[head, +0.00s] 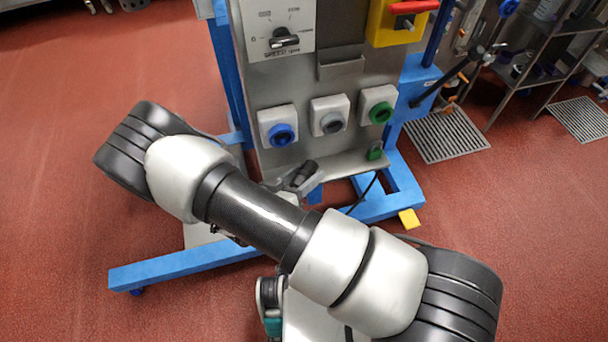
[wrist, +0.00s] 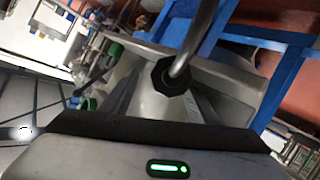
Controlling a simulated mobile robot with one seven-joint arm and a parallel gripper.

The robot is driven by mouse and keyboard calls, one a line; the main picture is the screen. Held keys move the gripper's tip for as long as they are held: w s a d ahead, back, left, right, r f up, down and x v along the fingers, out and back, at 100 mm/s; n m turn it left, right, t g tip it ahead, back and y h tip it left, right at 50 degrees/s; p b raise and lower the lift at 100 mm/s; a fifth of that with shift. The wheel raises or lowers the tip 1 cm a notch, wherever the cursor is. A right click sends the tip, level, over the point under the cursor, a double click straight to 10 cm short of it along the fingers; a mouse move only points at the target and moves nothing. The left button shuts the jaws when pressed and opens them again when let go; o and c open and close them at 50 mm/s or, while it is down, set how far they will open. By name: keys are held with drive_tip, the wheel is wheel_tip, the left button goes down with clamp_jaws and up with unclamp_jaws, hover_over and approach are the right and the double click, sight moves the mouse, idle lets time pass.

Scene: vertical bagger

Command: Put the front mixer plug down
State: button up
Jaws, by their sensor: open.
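The front mixer plug is a black, faceted plug (wrist: 172,77) with a thick grey cable rising from it in the wrist view. It sits over the pale metal shelf (wrist: 235,85), between and just beyond my gripper's fingers. My gripper (wrist: 162,98) is open, with one finger on each side of the plug; I cannot tell whether either touches it. In the head view a dark plug-like piece (head: 303,174) shows at the left end of the shelf (head: 345,165), beside my gripper, which is mostly hidden behind my arm.
The blue frame (head: 185,267) spreads low over the red floor. A wire rack (head: 540,60) stands at right.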

drive_tip(key=shift+r, duration=0.15)
drive_tip(key=p+v, duration=0.2)
drive_tip(key=v, duration=1)
